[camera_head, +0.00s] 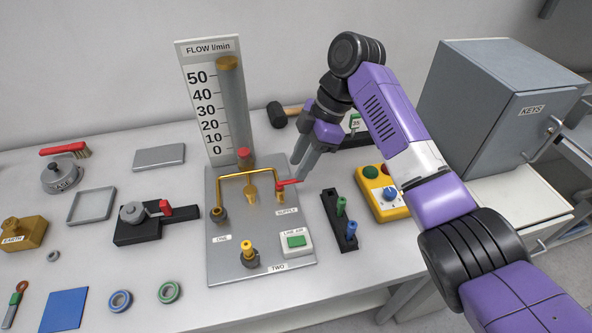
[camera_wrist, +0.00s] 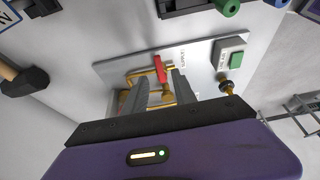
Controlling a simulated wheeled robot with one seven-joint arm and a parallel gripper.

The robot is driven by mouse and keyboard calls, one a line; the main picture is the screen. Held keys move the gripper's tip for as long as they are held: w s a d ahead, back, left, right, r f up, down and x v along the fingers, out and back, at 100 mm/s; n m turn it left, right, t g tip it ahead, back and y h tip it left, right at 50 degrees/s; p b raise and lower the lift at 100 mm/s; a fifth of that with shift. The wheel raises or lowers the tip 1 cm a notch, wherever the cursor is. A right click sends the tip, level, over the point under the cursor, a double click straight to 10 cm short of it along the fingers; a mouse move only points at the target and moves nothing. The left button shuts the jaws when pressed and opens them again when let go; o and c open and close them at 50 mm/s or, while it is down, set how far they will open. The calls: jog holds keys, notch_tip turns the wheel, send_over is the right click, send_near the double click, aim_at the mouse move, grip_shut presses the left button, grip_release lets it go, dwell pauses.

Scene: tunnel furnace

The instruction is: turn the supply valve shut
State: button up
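The supply valve's red lever (camera_head: 287,183) sits on a brass fitting at the right end of the brass pipe, above a SUPPLY label (camera_head: 287,211) on the grey panel (camera_head: 225,268). The lever points roughly sideways in the head view. In the wrist view the red lever (camera_wrist: 160,68) shows just beyond the fingertips, roughly between them. My gripper (camera_head: 291,168) comes from the upper right, close to the lever. In the wrist view my gripper (camera_wrist: 160,80) has its two fingers apart with nothing held. I cannot tell whether a finger touches the lever.
A FLOW gauge (camera_head: 197,90) stands behind the panel. Valves ONE (camera_head: 219,214) and TWO (camera_head: 249,258) and a green LINE AIR button (camera_head: 296,241) share the panel. A black rack (camera_head: 335,215) and yellow button box (camera_head: 380,205) stand to the right.

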jog(key=shift+v, duration=2.2)
